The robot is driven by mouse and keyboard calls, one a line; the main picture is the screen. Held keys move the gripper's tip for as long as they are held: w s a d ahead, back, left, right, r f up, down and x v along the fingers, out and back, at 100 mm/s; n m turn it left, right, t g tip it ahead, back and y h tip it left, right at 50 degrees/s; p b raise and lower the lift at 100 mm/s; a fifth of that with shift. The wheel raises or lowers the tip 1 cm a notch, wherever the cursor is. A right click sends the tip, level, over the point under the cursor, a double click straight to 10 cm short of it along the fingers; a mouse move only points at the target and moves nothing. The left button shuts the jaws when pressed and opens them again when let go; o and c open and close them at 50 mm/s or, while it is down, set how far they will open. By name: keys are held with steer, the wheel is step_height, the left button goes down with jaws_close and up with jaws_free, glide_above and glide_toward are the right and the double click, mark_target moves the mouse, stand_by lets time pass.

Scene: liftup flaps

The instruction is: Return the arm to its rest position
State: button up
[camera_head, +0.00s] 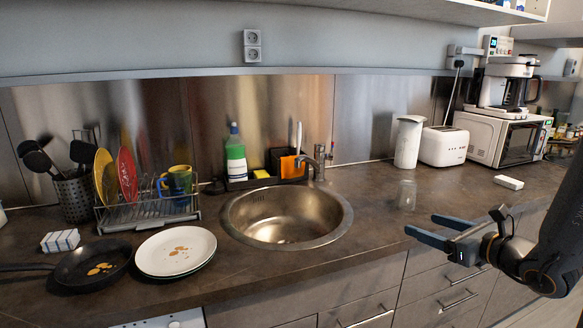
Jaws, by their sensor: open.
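My gripper (430,231) is in the head view at the lower right, reaching in from the right edge. Its two blue fingers point left and are spread apart, with nothing between them. It is in front of the counter's front edge, near the drawers in the picture. My dark arm (562,240) runs from the gripper up to the right edge. A clear glass (406,195) stands on the counter just behind the fingers, apart from them in the picture.
The counter (340,262) holds a round sink (287,217), a white plate (176,252), a black pan (93,266) and a dish rack (148,213). A white kettle (408,142), toaster (444,146) and microwave (502,138) stand at the back right. Drawers (440,290) lie below.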

steer(key=s+a+f+n+g+y, duration=0.2)
steer(key=s+a+n+g, duration=0.35)
steer(key=a, duration=0.35)
steer(key=s+a+f+n+g+y, duration=0.1)
steer(key=s+a+f+n+g, duration=0.2)
steer(key=s+a+n+g, duration=0.45)
steer(key=s+d+f+n+h, duration=0.2)
steer(key=s+n+h, duration=0.5)
steer(key=n, duration=1)
steer(key=shift+s+f+n+g+h, duration=0.3)
steer(key=shift+f+g+h, duration=0.1)
steer(key=shift+h, duration=0.6)
